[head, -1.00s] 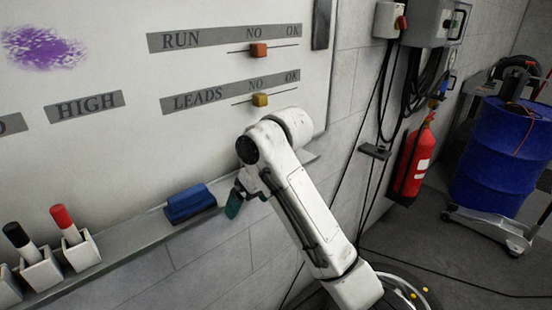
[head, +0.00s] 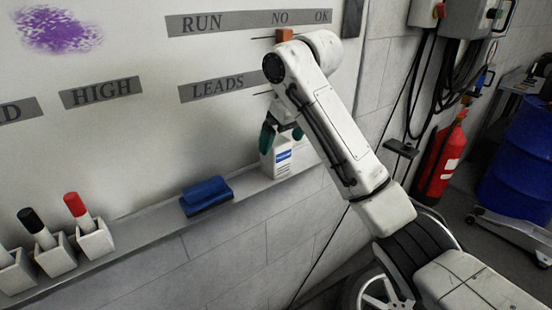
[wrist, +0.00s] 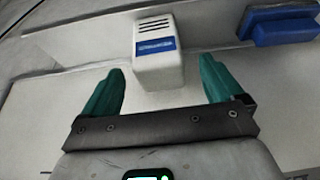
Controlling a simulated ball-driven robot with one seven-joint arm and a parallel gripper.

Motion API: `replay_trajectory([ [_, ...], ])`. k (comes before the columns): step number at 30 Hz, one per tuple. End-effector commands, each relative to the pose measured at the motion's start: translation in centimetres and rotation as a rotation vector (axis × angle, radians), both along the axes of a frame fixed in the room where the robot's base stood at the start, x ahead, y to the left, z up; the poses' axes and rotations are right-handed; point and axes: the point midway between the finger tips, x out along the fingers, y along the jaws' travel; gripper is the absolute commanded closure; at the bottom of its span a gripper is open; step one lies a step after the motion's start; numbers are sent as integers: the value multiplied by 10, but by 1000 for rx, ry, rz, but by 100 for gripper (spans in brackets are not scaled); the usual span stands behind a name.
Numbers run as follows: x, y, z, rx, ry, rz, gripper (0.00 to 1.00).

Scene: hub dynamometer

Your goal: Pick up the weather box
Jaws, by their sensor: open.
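The weather box (head: 285,156) is a small white box with a blue label. It stands on the ledge under the whiteboard in the head view, partly hidden behind my arm and gripper. In the wrist view the weather box (wrist: 158,55) is upright, ahead of and between the fingers. My gripper (wrist: 160,82) has green fingers and is open, with one finger on each side of the box's line and nothing between them. In the head view my gripper (head: 282,133) is close to the box. I cannot tell whether it touches.
A blue eraser (head: 206,196) lies on the ledge (head: 140,224) left of the box; the eraser also shows in the wrist view (wrist: 283,25). Marker holders with a red marker (head: 76,206) and a black marker (head: 32,222) are farther left. A red extinguisher (head: 440,160) hangs at right.

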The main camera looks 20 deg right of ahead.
Motion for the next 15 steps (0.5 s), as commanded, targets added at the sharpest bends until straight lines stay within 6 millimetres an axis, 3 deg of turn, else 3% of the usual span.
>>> replay_trajectory([
  [15, 25, 7, -53, 0, 0, -2, 6],
])
